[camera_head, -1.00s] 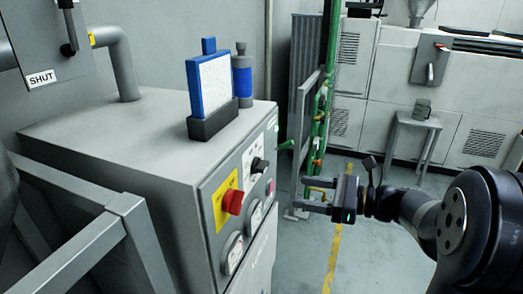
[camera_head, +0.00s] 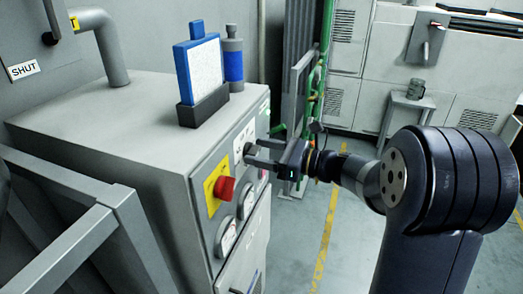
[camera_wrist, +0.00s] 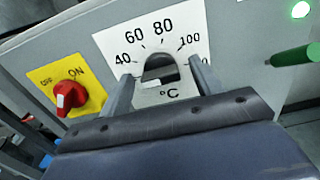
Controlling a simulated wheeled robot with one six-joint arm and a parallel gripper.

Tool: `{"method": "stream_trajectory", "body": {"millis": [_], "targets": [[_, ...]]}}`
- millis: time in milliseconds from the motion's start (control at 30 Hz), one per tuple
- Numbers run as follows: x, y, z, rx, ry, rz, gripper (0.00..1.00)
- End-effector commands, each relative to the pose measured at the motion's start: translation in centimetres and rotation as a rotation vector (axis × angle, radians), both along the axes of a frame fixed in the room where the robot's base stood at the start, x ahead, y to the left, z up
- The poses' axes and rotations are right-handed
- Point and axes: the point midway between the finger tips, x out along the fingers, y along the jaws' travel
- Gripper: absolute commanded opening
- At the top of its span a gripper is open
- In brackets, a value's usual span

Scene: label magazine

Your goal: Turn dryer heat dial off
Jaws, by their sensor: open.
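The heat dial (camera_wrist: 160,66) is a dark knob on a white plate marked 40, 60, 80, 100 and °C in the wrist view. In the head view the dial (camera_head: 247,149) is small and partly covered by the fingers. My gripper (camera_head: 255,151) is open at the dryer's front panel. In the wrist view its fingers (camera_wrist: 163,76) stand to the left and right of the dial, with a gap visible on each side.
A red switch (camera_wrist: 72,96) on a yellow OFF/ON plate is left of the dial. A green handle (camera_wrist: 295,56) and a lit green lamp (camera_wrist: 301,10) are to the right. Round gauges (camera_head: 227,236) sit lower on the panel. A blue-framed block (camera_head: 202,71) and blue bottle (camera_head: 233,62) stand on top.

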Motion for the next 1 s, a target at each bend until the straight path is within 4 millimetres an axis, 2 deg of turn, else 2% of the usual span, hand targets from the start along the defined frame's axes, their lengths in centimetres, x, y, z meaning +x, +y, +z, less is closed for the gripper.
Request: {"method": "stream_trajectory", "body": {"millis": [267,800,1000], "targets": [[0.05,0.16,-0.02,-0.001,0.000,0.000,0.62],[0.04,0.14,-0.02,-0.001,-0.001,0.000,0.18],[0.02,0.13,-0.39,-0.022,-0.057,0.000,0.17]]}}
